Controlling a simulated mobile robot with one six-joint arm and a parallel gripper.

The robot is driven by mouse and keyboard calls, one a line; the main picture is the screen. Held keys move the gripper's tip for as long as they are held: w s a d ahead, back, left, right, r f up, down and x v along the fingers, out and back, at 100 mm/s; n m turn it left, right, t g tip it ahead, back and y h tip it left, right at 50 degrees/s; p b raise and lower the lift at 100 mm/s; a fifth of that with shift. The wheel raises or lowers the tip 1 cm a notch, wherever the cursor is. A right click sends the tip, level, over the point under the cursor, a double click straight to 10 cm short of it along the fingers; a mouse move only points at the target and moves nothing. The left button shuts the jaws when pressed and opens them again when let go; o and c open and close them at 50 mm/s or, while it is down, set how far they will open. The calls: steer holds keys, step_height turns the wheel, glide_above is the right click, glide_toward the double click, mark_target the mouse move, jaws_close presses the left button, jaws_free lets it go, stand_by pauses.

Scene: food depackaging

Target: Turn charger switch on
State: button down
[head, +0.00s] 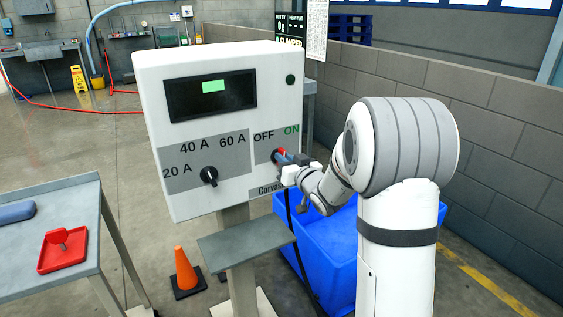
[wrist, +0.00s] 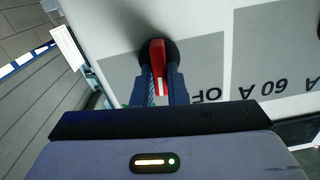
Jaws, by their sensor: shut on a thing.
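The charger (head: 217,120) is a white box on a post, with a dark display showing a green patch. Its red OFF/ON switch (head: 281,151) is at the lower right of the front, below the "OFF" and "ON" labels. My gripper (head: 283,158) is at this switch, shut on its red handle. In the wrist view, the red handle (wrist: 157,82) on its dark round base sits between my two blue fingers. That view shows part of "OFF"; "ON" is hidden there. I cannot tell exactly which label the handle points to.
A black dial (head: 209,176) for 20 A, 40 A and 60 A is on the lower left of the front. A grey shelf (head: 245,244) juts out below. A blue bin (head: 335,250) stands behind my arm, an orange cone (head: 186,270) below left, a table (head: 40,275) at left.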

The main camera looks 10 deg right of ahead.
steer(key=shift+d+f+m, duration=0.1)
steer(key=shift+f+m, duration=0.1)
steer(key=shift+m, duration=0.9)
steer(key=shift+f+m, duration=0.2)
steer(key=shift+m, duration=0.9)
steer(key=c, duration=1.5)
jaws_free()
steer(key=shift+r, duration=0.1)
steer(key=shift+o, duration=0.3)
steer(key=shift+r, duration=0.1)
steer(key=v, duration=0.8)
steer(key=shift+r, duration=0.1)
